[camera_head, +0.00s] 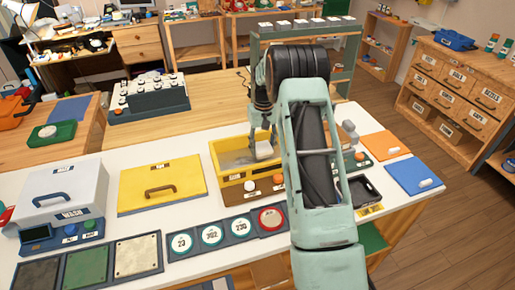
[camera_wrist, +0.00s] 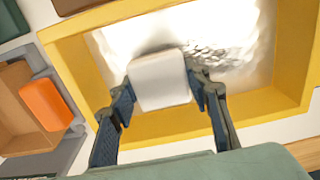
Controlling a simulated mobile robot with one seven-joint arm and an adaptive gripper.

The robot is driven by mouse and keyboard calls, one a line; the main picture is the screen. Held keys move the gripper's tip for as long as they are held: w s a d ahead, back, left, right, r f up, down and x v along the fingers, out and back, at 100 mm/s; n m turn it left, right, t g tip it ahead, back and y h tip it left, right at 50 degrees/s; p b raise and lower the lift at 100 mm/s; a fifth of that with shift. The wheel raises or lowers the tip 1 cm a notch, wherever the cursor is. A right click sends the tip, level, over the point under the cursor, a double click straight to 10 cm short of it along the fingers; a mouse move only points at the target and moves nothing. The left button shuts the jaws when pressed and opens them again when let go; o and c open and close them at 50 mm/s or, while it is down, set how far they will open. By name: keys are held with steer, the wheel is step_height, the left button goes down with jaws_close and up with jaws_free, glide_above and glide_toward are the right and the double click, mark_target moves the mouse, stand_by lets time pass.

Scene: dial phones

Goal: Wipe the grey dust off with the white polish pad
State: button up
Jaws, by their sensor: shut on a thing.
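My gripper (camera_wrist: 165,100) is shut on the white polish pad (camera_wrist: 158,80), one finger on each side of it. The pad is over the inside of the yellow box (camera_wrist: 85,75). In the wrist view I cannot tell whether the pad touches the box floor. Grey dust (camera_wrist: 225,55) shows as dark specks on the shiny floor, right of the pad and just beyond it.
A yellow lid with a handle (camera_head: 161,190) lies left of the box. The white wash box (camera_head: 65,193) stands farther left. A row of round dials (camera_head: 211,234) runs along the front. A black tray (camera_head: 364,190) and a blue panel (camera_head: 421,175) lie to the right.

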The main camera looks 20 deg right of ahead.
steer(key=shift+d+r, duration=0.2)
steer(key=shift+d, duration=2)
steer(key=shift+a, duration=0.1)
steer(key=shift+a+r+b, duration=0.15)
steer(key=shift+a+r, duration=0.05)
steer(key=shift+a, duration=2.55)
steer(key=shift+a+r+b, duration=0.15)
steer(key=shift+a+b, duration=0.05)
steer(key=shift+a, duration=2.6)
steer(key=shift+a+r+b, duration=0.15)
steer(key=shift+a+r, duration=0.05)
steer(key=shift+a, duration=2.55)
steer(key=shift+r+p, duration=1.7)
steer(key=shift+r, duration=1.3)
